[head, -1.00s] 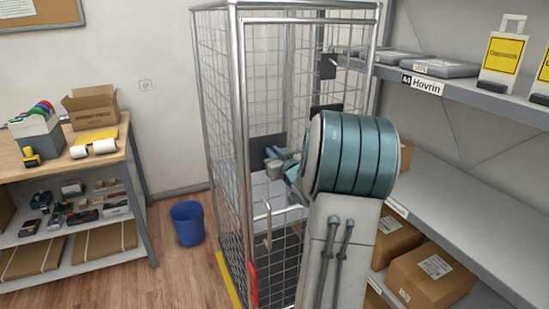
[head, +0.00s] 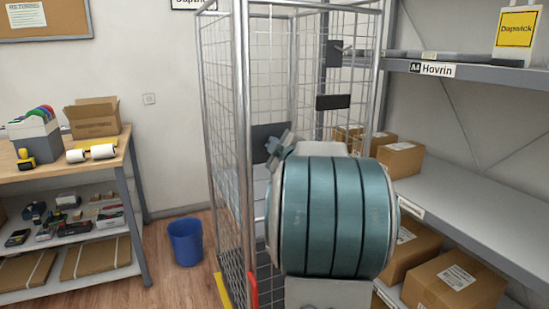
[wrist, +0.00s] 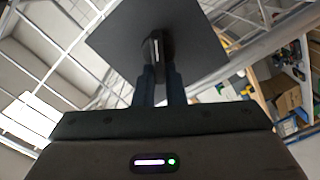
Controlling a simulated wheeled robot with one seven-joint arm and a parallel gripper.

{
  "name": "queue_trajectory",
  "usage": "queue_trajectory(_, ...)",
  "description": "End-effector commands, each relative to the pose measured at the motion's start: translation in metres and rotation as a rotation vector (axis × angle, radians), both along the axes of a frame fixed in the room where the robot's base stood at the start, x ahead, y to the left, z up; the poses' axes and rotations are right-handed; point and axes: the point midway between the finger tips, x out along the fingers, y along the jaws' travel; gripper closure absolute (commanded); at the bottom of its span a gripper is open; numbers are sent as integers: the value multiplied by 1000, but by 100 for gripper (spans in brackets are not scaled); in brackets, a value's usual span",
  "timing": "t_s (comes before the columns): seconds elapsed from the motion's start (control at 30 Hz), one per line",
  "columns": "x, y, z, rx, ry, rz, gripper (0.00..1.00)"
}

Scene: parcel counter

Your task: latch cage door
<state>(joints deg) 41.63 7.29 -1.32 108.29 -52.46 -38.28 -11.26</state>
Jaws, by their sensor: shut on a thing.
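The wire roll cage (head: 243,130) stands in the middle of the head view, its front partly covered by my arm. In the wrist view a square dark plate (wrist: 115,35) fills the upper middle, with a small dark upright piece (wrist: 153,48), like a latch handle, in front of it. My gripper (wrist: 160,72) is shut on this dark piece, with one finger on either side. In the head view my arm hides the grip point, so I cannot tell how the door sits against the frame.
A red bar (head: 252,289) shows low at the cage front, beside a yellow floor strip (head: 222,291). The shelf (head: 470,188) with cardboard boxes (head: 455,284) stands close on the right. A blue bin (head: 186,242) and a workbench (head: 100,158) are on the left, with open floor between bin and cage.

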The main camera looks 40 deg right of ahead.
Motion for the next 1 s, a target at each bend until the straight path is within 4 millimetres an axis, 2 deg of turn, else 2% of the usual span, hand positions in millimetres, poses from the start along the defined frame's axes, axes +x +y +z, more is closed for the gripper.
queue_trajectory(0.03, 1, 1, -7, -45, 8, 2, 100)
queue_trajectory(0.5, 1, 3, -11, -419, 99, 0, 100)
queue_trajectory(1.0, 1, 3, -11, -571, 138, 0, 100)
